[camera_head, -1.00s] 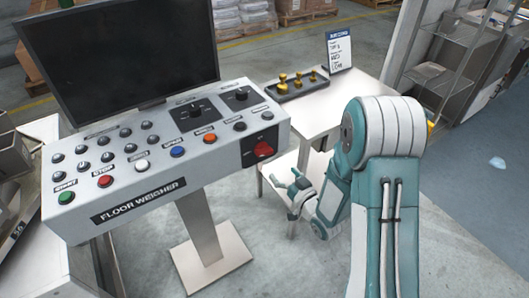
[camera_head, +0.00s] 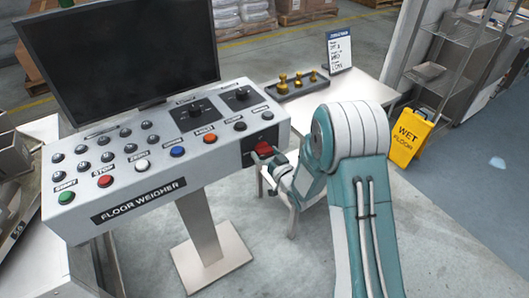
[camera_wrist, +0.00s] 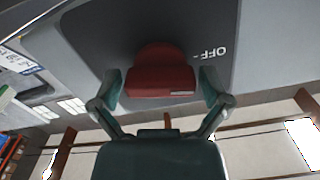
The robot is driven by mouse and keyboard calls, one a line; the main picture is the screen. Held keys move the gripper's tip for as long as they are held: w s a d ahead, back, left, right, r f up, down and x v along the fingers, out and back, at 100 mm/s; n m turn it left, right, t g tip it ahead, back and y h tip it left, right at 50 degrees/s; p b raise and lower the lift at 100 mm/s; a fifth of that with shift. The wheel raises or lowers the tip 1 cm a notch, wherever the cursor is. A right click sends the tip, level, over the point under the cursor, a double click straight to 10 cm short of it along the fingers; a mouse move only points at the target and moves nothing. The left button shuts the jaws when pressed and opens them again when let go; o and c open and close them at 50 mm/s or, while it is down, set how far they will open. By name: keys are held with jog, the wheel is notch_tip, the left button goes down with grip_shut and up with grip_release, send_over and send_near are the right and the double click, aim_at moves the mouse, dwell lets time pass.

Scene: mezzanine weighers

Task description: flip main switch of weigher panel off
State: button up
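The main switch is a red rotary knob (camera_head: 263,147) on a dark plate at the right end of the weigher panel (camera_head: 140,197). In the wrist view, the knob (camera_wrist: 160,75) is in the middle, with a small pale mark near its lower right edge. An "OFF" label (camera_wrist: 209,53) reads upside down to its right. My gripper (camera_head: 268,156) is at the switch. In the wrist view, its two fingers (camera_wrist: 161,88) are spread, one on each side of the knob and very close to it. I cannot tell whether they touch it.
A monitor (camera_head: 118,50) stands behind the panel. Colored buttons, including the green start button (camera_head: 67,198), line its front. A side table (camera_head: 350,88) with brass weights (camera_head: 298,79) stands behind my arm. A yellow wet-floor sign (camera_head: 409,137) stands to the right.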

jog(key=c, duration=0.5)
jog(key=shift+c, duration=0.2)
jog(key=shift+n, duration=1.5)
jog(key=o, duration=0.9)
